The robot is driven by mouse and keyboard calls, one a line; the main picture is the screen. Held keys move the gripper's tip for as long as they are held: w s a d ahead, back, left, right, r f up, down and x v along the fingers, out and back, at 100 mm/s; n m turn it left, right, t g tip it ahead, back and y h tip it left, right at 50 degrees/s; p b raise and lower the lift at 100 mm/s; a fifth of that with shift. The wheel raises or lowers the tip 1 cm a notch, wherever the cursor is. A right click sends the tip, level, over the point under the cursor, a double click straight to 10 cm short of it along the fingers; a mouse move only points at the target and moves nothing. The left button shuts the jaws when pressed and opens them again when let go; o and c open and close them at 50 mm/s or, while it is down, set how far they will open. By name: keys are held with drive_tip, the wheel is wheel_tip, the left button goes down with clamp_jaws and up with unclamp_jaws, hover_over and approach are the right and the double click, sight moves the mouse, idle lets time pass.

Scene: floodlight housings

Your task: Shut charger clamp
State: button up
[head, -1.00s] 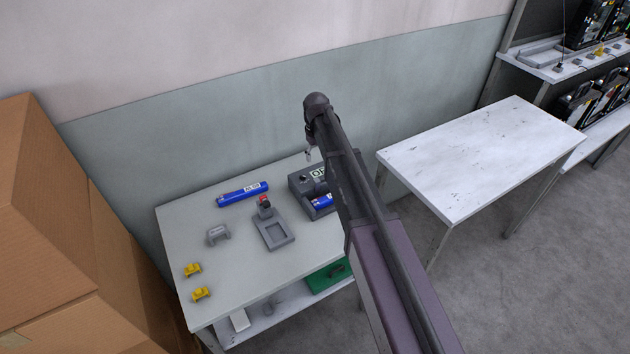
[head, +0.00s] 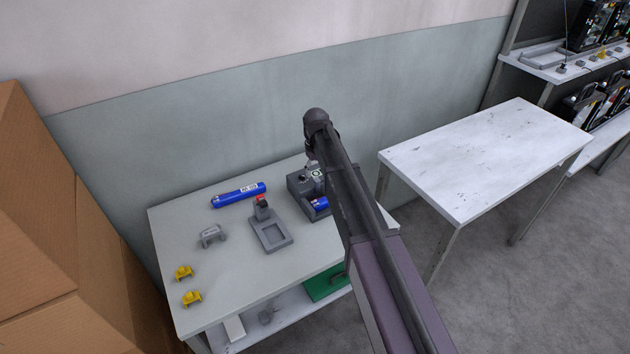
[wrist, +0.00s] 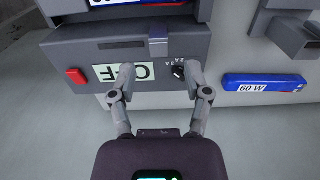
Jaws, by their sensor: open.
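The charger is a dark grey box (head: 298,186) at the back right of the near table, with a blue cell (head: 319,203) lying in it. In the wrist view the charger (wrist: 75,52) fills the upper part, with a red button, a white label and a small black knob (wrist: 179,72). A blue-grey tab (wrist: 158,42), perhaps the clamp, stands at its middle; I cannot tell how far it is closed. My gripper (wrist: 158,72) is open and empty, its fingertips over the charger's label face, left and right of the tab. In the head view my arm partly hides the charger.
A blue 60 W tube (head: 239,195), a grey stand with a red top (head: 270,232), a grey bracket (head: 211,235) and two yellow clips (head: 184,272) lie on the table. Cardboard boxes (head: 40,230) stand at left. A bare white table (head: 480,160) stands at right.

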sight(316, 186)
drive_tip(key=shift+f+b, duration=1.1)
drive_tip(key=shift+f, duration=0.3)
clamp_jaws()
drive_tip(key=shift+a, duration=0.2)
drive_tip(key=shift+s+d, duration=0.1)
drive_tip(key=shift+d, duration=0.05)
